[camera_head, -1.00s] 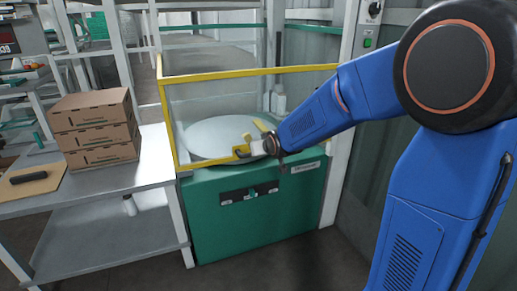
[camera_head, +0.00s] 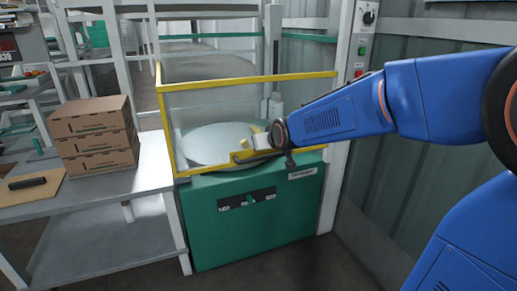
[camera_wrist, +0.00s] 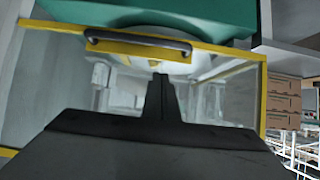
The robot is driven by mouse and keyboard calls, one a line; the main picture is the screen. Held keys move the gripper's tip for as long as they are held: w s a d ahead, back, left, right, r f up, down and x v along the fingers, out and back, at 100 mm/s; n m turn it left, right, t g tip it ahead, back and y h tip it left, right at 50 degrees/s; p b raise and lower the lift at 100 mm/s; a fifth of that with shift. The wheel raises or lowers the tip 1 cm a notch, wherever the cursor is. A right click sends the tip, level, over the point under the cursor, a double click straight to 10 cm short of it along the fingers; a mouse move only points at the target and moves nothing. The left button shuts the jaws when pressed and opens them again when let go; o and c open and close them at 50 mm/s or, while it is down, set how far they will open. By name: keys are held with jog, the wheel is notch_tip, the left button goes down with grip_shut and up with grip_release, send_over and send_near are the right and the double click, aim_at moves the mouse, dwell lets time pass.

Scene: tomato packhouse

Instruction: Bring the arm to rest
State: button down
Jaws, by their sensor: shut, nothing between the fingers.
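My blue arm reaches in from the right in the head view. Its end, with my gripper (camera_head: 259,143), is at the yellow-framed clear guard (camera_head: 245,80), by the front of the round pale turntable (camera_head: 218,144). In the wrist view my gripper's dark fingers (camera_wrist: 160,84) are together with nothing between them. A grey bar handle (camera_wrist: 138,42) on the guard's yellow rail lies just beyond the fingertips. I cannot tell whether the fingers touch it.
The turntable sits on a green cabinet (camera_head: 255,225) with a small front panel. Several stacked cardboard boxes (camera_head: 95,137) stand on a grey table (camera_head: 100,183) at left. A white post (camera_head: 345,110) with buttons stands near my arm at right.

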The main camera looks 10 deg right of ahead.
jog(key=s+d+f+g, duration=0.2)
jog(key=s, duration=1.1)
jog(key=s+d+f+m+g+h, duration=0.1)
jog(key=s+d+f+g, duration=0.1)
jog(key=s, duration=1.1)
jog(key=s+d+f+g, duration=0.2)
jog(key=s+d, duration=0.2)
jog(key=s, duration=0.9)
jog(key=shift+s+m+h, duration=0.3)
jog(key=shift+s, duration=0.05)
jog(key=shift+w+f, duration=0.1)
jog(key=shift+w, duration=0.05)
